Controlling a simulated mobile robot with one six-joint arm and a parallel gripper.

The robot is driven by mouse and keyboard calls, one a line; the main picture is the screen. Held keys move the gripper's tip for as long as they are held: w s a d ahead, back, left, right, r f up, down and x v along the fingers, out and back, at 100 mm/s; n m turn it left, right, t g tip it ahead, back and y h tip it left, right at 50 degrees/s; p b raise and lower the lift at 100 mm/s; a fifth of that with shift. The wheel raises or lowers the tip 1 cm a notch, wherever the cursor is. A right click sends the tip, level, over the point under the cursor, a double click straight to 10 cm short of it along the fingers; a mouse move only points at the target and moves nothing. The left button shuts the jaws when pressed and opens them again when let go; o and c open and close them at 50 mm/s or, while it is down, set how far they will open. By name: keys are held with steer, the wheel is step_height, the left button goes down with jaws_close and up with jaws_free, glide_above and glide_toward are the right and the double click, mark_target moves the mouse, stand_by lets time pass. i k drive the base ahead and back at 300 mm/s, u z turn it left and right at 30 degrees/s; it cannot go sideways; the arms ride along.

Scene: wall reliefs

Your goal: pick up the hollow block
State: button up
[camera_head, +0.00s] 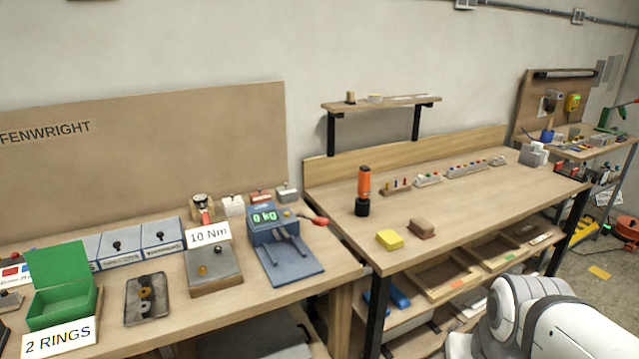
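Two small blocks lie side by side near the front left of the right workbench (468,205). One is a yellow block (389,240), flat and box-shaped. The other is a brown block (421,229), just right of it with a small gap. I cannot tell from here whether either is hollow. My gripper is not in view; only a white part of my arm shows at the lower right.
An orange and black tool (363,190) stands upright behind the blocks. Small coloured parts in racks (468,170) line the back. The left bench holds a blue scale (275,225), a green box (62,300) and a dark tray (146,298). The right bench's middle is clear.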

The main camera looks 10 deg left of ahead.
mark_target(286, 194)
steer(key=u, duration=0.3)
steer(key=i, duration=1.1)
steer(key=u, duration=0.9)
steer(key=k, duration=0.65)
steer(key=u, duration=0.2)
steer(key=i, duration=0.75)
steer(key=z, duration=0.15)
